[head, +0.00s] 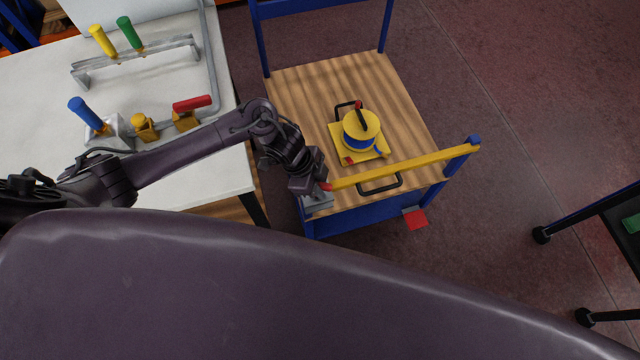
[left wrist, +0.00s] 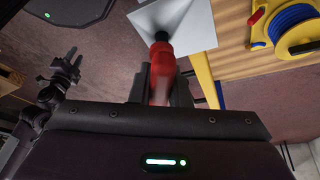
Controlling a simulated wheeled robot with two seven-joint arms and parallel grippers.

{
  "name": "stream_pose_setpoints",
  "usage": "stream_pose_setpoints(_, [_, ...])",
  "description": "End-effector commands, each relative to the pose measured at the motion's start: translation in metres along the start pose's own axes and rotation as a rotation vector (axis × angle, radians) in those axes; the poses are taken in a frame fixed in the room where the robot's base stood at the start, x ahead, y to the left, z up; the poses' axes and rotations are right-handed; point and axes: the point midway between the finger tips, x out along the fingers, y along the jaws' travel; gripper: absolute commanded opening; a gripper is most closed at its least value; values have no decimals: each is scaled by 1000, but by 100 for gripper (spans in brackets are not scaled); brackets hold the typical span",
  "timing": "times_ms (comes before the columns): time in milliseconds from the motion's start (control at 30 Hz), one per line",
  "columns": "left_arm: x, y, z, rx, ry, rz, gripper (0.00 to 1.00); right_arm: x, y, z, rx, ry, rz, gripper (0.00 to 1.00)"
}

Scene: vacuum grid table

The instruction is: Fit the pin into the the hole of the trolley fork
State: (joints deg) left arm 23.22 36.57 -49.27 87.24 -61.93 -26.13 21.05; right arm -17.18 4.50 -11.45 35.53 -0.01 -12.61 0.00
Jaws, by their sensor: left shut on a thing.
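My left gripper (head: 312,190) is at the near left corner of the trolley (head: 290,95), beside the left end of the yellow bar (head: 405,165). In the left wrist view, the left gripper (left wrist: 160,88) is shut on a red pin (left wrist: 162,72) with a dark end. The pin's dark end lies over or against a grey metal plate (left wrist: 190,25), which seems to be the trolley fork. The grey fork also shows just below the gripper in the head view (head: 318,203). The hole is hidden, and I cannot tell whether the pin is in it.
A yellow-and-blue cable reel (head: 361,130) stands on the wooden trolley top. A white table (head: 40,130) at left carries blue, yellow, green and red handles. A dark jointed arm part (left wrist: 58,85) shows at left in the wrist view.

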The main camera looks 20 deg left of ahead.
Motion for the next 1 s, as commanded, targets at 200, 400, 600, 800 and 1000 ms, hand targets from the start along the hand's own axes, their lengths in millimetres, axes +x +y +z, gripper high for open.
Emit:
stream_pose_setpoints(200, [5,0,2,0,0,0,0,4,0,0,0,0,0,32])
stream_pose_setpoints(400, [9,0,3,0,0,1,0,6,1,1,0,0,1,32])
stream_pose_setpoints(600, [12,0,5,0,0,1,0,9,1,1,-1,0,2,32])
stream_pose_setpoints(800, [16,0,6,0,0,1,0,12,1,2,-1,-1,2,32])
stream_pose_setpoints(1000, [20,0,8,1,1,1,0,15,1,2,-1,-1,2,32])
